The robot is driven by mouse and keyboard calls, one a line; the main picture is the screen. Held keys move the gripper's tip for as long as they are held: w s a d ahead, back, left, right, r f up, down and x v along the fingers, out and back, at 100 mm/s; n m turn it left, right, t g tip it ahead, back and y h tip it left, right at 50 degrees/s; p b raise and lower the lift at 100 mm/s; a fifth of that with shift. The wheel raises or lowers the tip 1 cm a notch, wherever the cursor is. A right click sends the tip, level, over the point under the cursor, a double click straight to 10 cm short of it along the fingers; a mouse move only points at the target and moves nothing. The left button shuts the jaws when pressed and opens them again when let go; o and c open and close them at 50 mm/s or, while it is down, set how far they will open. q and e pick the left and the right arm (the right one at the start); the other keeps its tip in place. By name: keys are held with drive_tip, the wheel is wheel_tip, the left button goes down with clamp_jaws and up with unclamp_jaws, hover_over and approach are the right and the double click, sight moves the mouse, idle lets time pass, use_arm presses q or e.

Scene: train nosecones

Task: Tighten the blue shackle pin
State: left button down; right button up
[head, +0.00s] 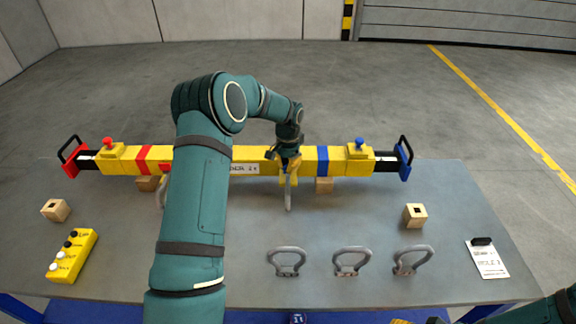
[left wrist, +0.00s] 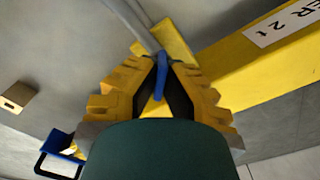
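The blue shackle pin (left wrist: 160,78) shows in the left wrist view between the dark finger pads of my left gripper (left wrist: 160,66). The pads meet it from both sides, so the gripper looks shut on it. The grey shackle (left wrist: 140,24) extends beyond the fingertips; in the head view this shackle (head: 288,196) hangs at the middle of the yellow beam. My left gripper (head: 288,170) points down there and hides most of the pin. How far the pin is threaded cannot be seen.
The yellow beam (head: 245,155) spans the table (head: 330,220), with red and blue end handles. Three loose grey shackles lie at the front. A yellow button box (head: 72,256) is at left, a label card (head: 487,258) at right. Small wooden blocks stand around. My left arm hides part of the beam.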

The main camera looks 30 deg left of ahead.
use_arm(q)
drive_tip(key=m, duration=0.4)
drive_tip(key=shift+m, duration=0.3)
drive_tip(key=m, duration=0.4)
drive_tip(key=shift+p, duration=0.3)
drive_tip(key=shift+m, duration=0.4)
drive_tip(key=c, duration=1.1)
unclamp_jaws()
wheel_tip(320, 180, up, 12)
